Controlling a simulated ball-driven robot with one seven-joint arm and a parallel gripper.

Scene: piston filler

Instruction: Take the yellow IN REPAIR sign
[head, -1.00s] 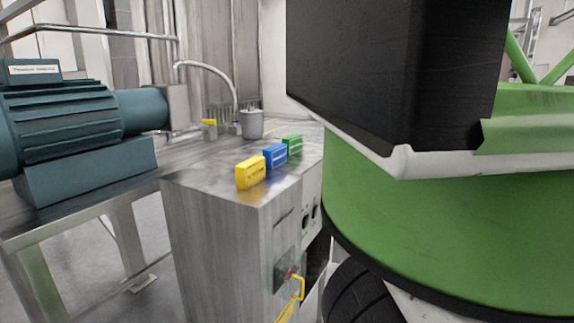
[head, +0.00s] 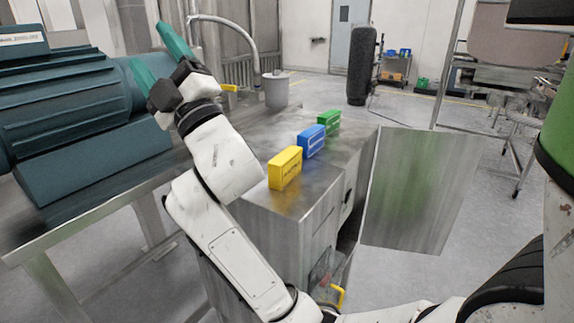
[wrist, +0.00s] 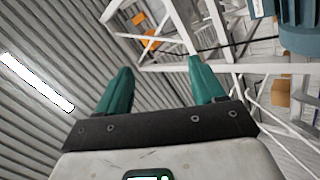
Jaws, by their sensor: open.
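The yellow sign (head: 285,168) is a small upright block standing on the front part of the steel cabinet top. Its lettering is too small to read. A blue sign (head: 311,141) and a green sign (head: 329,122) stand behind it in a row. My gripper (head: 152,56), with green fingers, is up and to the left of the yellow sign, near the teal motor. It is open and empty. The wrist view shows both fingers (wrist: 163,85) apart with nothing between them; no sign shows there.
The teal motor (head: 70,110) on its frame stands at the left. A cabinet door (head: 412,190) hangs open at the right. A yellow handle (head: 338,295) sticks out low on the front.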

